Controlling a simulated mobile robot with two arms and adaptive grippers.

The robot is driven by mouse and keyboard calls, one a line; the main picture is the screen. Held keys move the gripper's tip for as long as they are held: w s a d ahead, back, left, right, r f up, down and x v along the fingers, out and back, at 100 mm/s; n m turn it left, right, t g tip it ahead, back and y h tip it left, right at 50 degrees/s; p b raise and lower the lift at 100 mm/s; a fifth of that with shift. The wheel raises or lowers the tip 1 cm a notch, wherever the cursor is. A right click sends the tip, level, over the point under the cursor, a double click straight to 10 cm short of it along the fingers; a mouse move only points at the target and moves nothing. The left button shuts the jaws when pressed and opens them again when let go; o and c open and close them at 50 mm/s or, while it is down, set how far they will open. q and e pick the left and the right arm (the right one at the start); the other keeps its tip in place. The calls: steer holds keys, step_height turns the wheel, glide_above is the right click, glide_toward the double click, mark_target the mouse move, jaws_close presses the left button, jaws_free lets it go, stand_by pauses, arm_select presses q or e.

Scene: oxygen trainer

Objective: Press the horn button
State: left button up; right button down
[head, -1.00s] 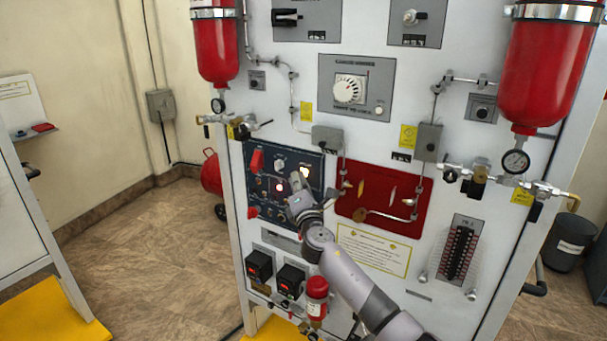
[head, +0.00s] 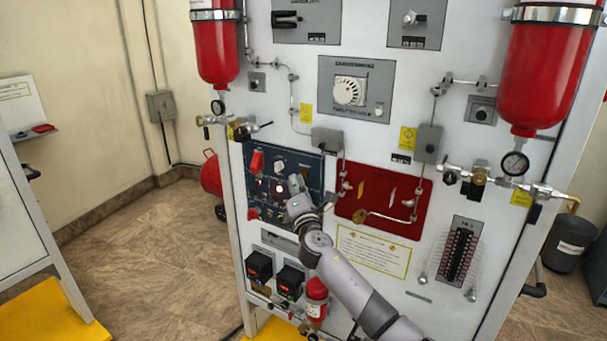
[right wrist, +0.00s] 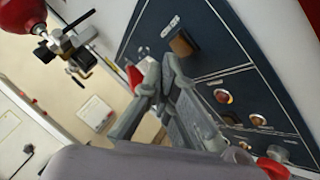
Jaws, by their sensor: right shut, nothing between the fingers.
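The dark blue control panel (head: 262,212) is on the left of the white trainer board. I cannot tell which control is the horn button, as the labels are too small. My right gripper (head: 296,181) is shut and empty in front of the panel's right part, hiding some controls. In the right wrist view its fingers (right wrist: 160,70) are in front of the panel (right wrist: 228,52), below and left of a brown square control (right wrist: 183,43). Contact cannot be told. My left gripper is not in view.
A red plate (head: 372,227) with valves is right of the panel. Red cylinders (head: 216,50) with gauges hang at both sides. Black meter boxes (head: 259,265) and a small red bottle (head: 317,291) are below the panel. Open floor (head: 150,240) lies to the left.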

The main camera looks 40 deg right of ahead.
steer(key=shift+a, duration=0.15)
steer(key=a, duration=0.1)
steer(key=s+a, duration=0.1)
steer(key=a, duration=0.1)
steer(key=s+a+p, duration=0.1)
steer(key=shift+a, duration=0.3)
stand_by(0.9)
